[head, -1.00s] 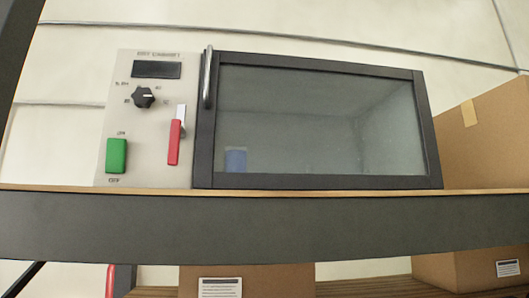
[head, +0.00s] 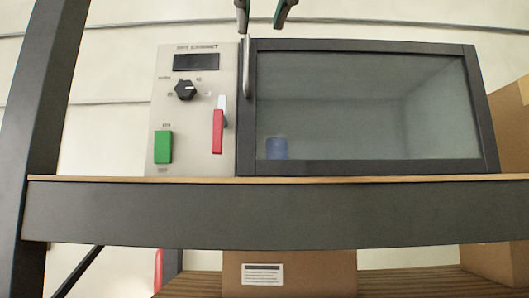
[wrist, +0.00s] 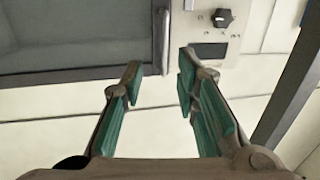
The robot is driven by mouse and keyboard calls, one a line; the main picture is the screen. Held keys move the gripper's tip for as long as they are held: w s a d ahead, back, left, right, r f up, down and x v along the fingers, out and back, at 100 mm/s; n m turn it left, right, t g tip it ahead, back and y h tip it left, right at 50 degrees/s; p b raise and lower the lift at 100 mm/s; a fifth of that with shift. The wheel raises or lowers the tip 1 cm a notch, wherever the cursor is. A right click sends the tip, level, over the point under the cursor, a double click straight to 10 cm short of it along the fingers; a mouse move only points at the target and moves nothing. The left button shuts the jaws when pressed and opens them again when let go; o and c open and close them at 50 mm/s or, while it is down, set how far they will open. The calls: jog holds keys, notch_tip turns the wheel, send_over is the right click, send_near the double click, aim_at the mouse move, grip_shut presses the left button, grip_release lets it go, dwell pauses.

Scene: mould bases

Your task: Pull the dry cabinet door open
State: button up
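The dry cabinet's door (head: 370,105) is a dark frame around a glass pane and looks shut. Its upright metal bar handle (head: 247,68) runs along the door's left edge, beside the control panel (head: 195,105). A blue item (head: 276,147) shows dimly behind the glass. My gripper (head: 264,18) is at the top edge of the head view, just above the handle's upper end. In the wrist view my gripper (wrist: 160,65) is open, with green-padded fingers apart and nothing between them. The handle (wrist: 161,38) shows past the fingertips, and no contact is visible.
The cabinet stands on a shelf with a dark front beam (head: 280,212). A dark upright post (head: 50,120) rises at the left. A cardboard box (head: 510,115) stands right of the cabinet. Another box (head: 310,268) is on the shelf below. The panel carries a knob, a green switch and a red lever.

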aim_at(247, 55)
jog(key=w+a, duration=0.1)
jog(key=w, duration=0.3)
jog(key=w+a+p, duration=0.1)
jog(key=w, duration=0.3)
jog(key=w+a+r+p, duration=0.1)
jog(key=w, duration=0.4)
jog(key=shift+a+r, duration=0.1)
jog(key=shift+s, duration=0.1)
grip_shut()
